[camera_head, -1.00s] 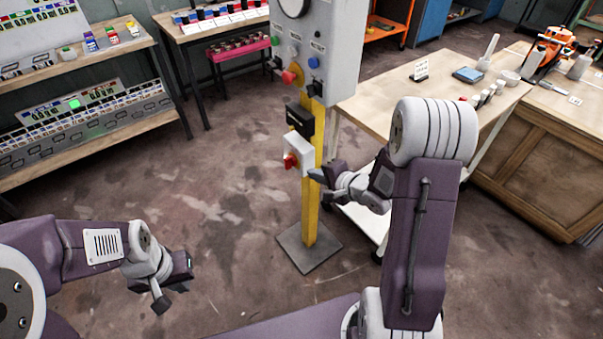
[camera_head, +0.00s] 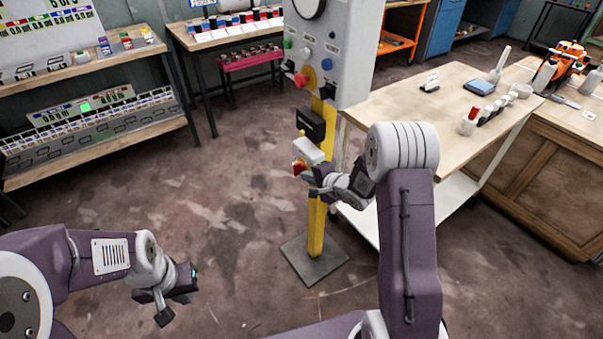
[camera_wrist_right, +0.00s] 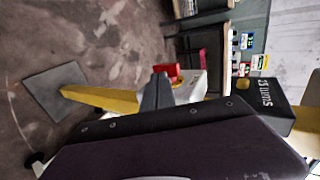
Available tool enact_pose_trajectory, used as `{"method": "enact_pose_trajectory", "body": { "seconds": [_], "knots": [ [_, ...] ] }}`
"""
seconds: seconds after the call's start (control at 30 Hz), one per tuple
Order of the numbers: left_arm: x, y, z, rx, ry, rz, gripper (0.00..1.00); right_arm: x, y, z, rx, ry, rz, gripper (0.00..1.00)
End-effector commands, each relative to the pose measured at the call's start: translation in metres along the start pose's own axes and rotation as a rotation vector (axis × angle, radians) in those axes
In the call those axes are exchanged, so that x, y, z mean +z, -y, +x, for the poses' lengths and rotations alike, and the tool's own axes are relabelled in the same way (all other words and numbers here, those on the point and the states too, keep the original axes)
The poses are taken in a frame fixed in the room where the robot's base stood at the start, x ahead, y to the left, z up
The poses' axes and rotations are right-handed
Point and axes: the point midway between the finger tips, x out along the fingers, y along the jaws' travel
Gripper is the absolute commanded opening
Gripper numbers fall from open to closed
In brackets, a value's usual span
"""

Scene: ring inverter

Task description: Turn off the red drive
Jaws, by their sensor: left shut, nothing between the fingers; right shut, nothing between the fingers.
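A white box (camera_head: 310,151) with a red knob (camera_head: 297,168) on its front is mounted on a yellow post (camera_head: 316,228), under a black box (camera_head: 311,122). I cannot tell which of these parts is called the red drive. My right gripper (camera_head: 316,183) is shut and empty, just below and right of the knob, overlapping the post. In the right wrist view the right gripper's fingers (camera_wrist_right: 156,90) are close beside the red knob (camera_wrist_right: 168,70) and hide part of the white box (camera_wrist_right: 192,86); contact is unclear. My left gripper (camera_head: 176,303) is shut and empty, low at the left.
A grey control panel (camera_head: 340,50) with buttons, including a red one (camera_head: 301,80), tops the post. The post stands on a flat base plate (camera_head: 314,267). A wooden workbench (camera_head: 400,115) is right behind my right arm. Shelves (camera_head: 110,147) stand at the left. The left floor is clear.

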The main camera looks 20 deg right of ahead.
Motion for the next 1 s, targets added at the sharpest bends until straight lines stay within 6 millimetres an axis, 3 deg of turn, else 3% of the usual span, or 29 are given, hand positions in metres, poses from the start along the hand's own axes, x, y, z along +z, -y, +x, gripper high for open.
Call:
{"method": "enact_pose_trajectory", "body": {
  "seconds": [0.23,0.67,1.0],
  "knots": [
    [0.001,0.0,0.005,0.0,0.0,0.0,0.0,0.0,0.017,0.028,-0.002,0.0,-0.003,0.0],
    [0.0,0.0,0.004,0.0,0.0,0.0,0.0,0.0,0.021,0.031,0.0,-0.001,-0.001,0.0],
    [-0.003,-0.001,-0.027,0.0,0.0,0.0,0.0,0.0,0.025,0.029,0.052,-0.001,-0.001,0.0]
  ]
}}
